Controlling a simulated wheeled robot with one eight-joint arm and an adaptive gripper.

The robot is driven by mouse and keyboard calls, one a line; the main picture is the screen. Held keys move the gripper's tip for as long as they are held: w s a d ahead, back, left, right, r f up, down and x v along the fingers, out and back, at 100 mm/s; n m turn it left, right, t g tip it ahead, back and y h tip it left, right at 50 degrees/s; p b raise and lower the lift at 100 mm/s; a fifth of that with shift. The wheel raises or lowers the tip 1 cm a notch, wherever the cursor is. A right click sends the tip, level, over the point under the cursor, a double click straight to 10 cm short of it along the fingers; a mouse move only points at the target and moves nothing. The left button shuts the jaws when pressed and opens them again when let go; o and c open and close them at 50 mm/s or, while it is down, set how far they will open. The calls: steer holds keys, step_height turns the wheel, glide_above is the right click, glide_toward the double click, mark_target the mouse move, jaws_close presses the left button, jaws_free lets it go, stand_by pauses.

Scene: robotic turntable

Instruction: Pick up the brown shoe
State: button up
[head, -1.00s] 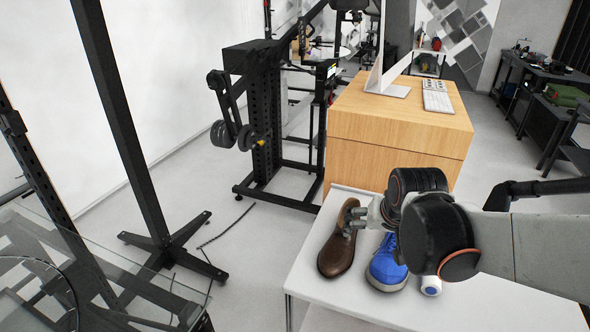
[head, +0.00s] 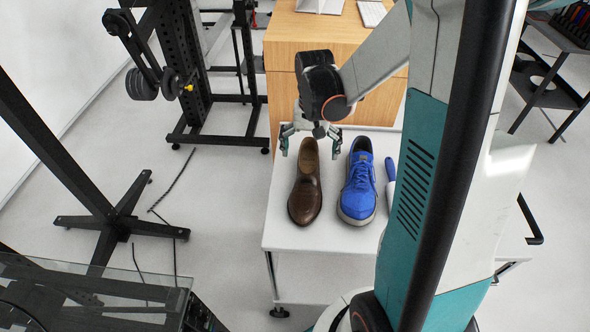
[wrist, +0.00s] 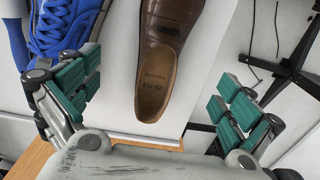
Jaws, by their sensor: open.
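The brown shoe (head: 304,186) stands upright on the white table, its toe toward the front edge. In the wrist view its open heel end (wrist: 156,82) lies between my fingers. My gripper (head: 309,150) is open above the heel end, one finger on each side of the shoe. In the wrist view my gripper (wrist: 157,95) shows its teal finger pads apart from the shoe, with nothing held.
A blue shoe (head: 358,185) stands close on the right, beside one finger; it also shows in the wrist view (wrist: 75,22). The white table (head: 283,236) has bare room in front. A wooden cabinet (head: 285,92) is behind.

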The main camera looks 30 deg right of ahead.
mark_target(307, 179)
step_height(307, 179, down, 7)
steer(key=shift+f+b, duration=0.15)
steer(key=shift+b, duration=0.85)
step_height(307, 179, down, 5)
steer(key=shift+w+a+f+b, duration=0.1)
steer(key=shift+b, duration=1.1)
steer(key=c, duration=1.5)
